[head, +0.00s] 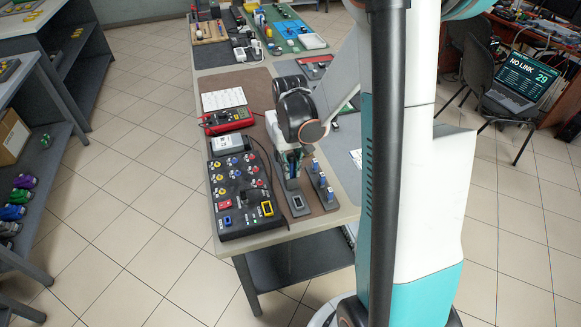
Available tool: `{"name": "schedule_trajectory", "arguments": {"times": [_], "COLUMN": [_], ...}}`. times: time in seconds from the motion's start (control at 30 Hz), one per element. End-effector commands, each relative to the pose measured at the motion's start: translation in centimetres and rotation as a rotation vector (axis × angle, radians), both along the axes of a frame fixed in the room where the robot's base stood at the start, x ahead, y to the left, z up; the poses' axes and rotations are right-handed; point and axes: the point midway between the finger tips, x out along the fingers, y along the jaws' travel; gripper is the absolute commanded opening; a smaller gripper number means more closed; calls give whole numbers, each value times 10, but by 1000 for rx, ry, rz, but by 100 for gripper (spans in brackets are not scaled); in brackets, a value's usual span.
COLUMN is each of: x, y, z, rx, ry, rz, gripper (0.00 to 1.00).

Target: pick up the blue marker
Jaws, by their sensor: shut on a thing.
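My gripper (291,176) points down over the front part of the near table, just right of the black panel box. Its fingers are shut on a slim upright thing with a bluish tint, which I take to be the blue marker (290,163); the fingers hide most of it. A grey stand (299,207) with a dark square lies just below and in front of the gripper. I cannot tell whether the marker's lower end touches it. A second grey stand (323,184) with small blue and white pieces is to the right.
The black panel box (238,215) with coloured knobs stands close to the gripper's left. A red multimeter (227,121) and a white sheet (224,99) lie behind it. Shelves stand at the left.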

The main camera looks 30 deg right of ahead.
Motion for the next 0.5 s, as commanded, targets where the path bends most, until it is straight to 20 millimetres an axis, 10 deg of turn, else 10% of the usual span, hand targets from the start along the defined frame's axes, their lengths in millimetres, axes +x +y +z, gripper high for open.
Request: {"name": "schedule_trajectory", "arguments": {"times": [0.5], "x": [-1], "y": [0], "z": [92], "rx": [1], "ry": [0], "rz": [0], "gripper": [0]}}
